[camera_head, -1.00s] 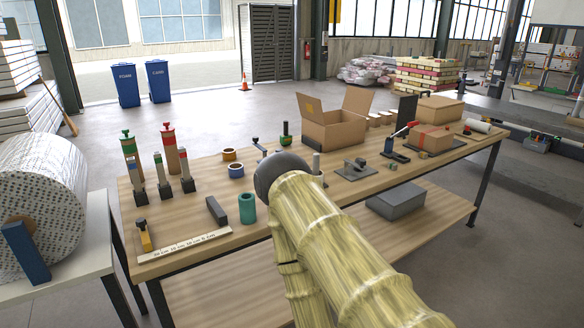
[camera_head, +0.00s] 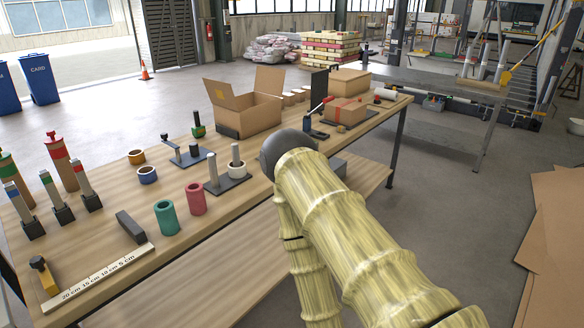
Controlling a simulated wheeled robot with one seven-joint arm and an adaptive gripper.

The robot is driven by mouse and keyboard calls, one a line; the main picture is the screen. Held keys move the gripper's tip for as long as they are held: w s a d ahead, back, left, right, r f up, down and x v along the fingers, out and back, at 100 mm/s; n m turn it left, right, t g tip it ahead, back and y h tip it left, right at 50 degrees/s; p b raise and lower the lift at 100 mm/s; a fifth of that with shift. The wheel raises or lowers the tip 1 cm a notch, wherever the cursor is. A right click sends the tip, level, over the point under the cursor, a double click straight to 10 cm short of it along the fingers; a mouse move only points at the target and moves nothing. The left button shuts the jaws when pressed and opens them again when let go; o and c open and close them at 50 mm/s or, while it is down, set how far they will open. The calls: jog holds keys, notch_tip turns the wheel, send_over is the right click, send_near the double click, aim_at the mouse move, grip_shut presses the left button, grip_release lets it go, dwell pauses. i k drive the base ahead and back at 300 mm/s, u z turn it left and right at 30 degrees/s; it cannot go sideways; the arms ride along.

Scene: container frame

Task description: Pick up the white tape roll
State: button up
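The white tape roll (camera_head: 237,171) sits low around the right post of a dark two-post stand (camera_head: 222,187) on the wooden workbench (camera_head: 130,275). The stand's left post is bare. The roll is just left of my arm in the picture, and its front and top rim show clearly. My arm, in a yellowish cover with a dark grey rounded part at its far end, crosses the lower right. My gripper's fingers do not show.
A pink roll (camera_head: 196,198) and a green roll (camera_head: 166,217) stand in front of the two-post stand. A blue roll (camera_head: 147,175), an orange roll (camera_head: 136,157) and a tool holder (camera_head: 182,152) are left of it. An open cardboard box (camera_head: 247,112) is behind. A ruler (camera_head: 99,277) lies along the front edge.

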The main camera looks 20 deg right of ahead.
aim_at(236, 173)
jog(key=z, duration=1.9)
jog(key=i, duration=3.5)
jog(key=u, duration=4.4)
